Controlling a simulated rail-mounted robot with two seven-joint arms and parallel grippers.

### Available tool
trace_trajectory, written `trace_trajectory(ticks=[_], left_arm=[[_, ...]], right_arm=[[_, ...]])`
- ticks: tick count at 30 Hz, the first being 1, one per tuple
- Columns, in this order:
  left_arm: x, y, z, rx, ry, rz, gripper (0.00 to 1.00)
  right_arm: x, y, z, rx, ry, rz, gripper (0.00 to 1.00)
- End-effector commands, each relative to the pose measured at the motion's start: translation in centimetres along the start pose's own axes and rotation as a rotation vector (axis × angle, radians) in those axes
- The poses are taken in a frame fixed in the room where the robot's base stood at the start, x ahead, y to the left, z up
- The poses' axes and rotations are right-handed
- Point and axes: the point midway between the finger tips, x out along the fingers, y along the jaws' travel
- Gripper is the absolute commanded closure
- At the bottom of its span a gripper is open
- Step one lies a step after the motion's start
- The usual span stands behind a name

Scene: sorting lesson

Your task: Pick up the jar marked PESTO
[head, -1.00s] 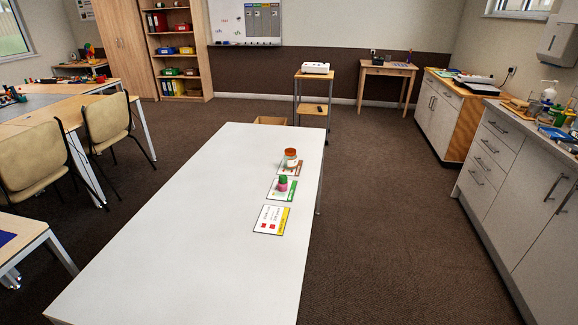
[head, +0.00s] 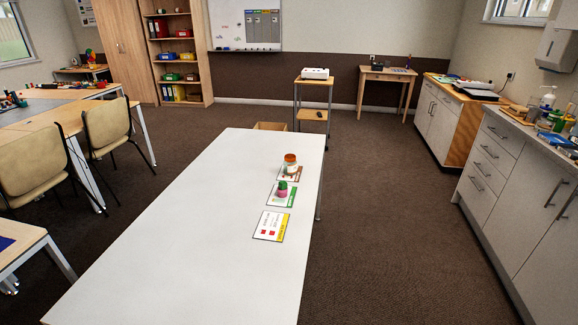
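A small jar with an orange-brown lid and a pale label (head: 290,168) stands upright on a card near the far right part of the long white table (head: 180,240). Its label is too small to read, so I cannot tell whether it says PESTO. No other jar is clear on this table. Neither of my grippers is in view.
A small pink and green object (head: 282,189) sits on a green-edged card in front of the jar. A yellow-edged card (head: 271,226) lies nearer. The table's left and near parts are bare. A cluttered counter (head: 500,140) stands right, chairs (head: 108,130) left.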

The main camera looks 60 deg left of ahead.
Motion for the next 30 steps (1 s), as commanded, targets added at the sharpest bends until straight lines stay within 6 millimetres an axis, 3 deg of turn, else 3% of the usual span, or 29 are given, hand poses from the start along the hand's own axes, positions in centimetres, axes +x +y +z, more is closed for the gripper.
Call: trace_trajectory(ticks=[2, 19, 30], left_arm=[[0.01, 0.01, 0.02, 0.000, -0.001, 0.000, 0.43], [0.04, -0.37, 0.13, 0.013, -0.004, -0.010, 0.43], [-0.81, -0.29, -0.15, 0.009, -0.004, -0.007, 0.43]], right_arm=[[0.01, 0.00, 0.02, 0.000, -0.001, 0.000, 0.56], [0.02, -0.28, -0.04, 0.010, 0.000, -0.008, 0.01], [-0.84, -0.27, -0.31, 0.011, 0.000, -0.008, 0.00]])
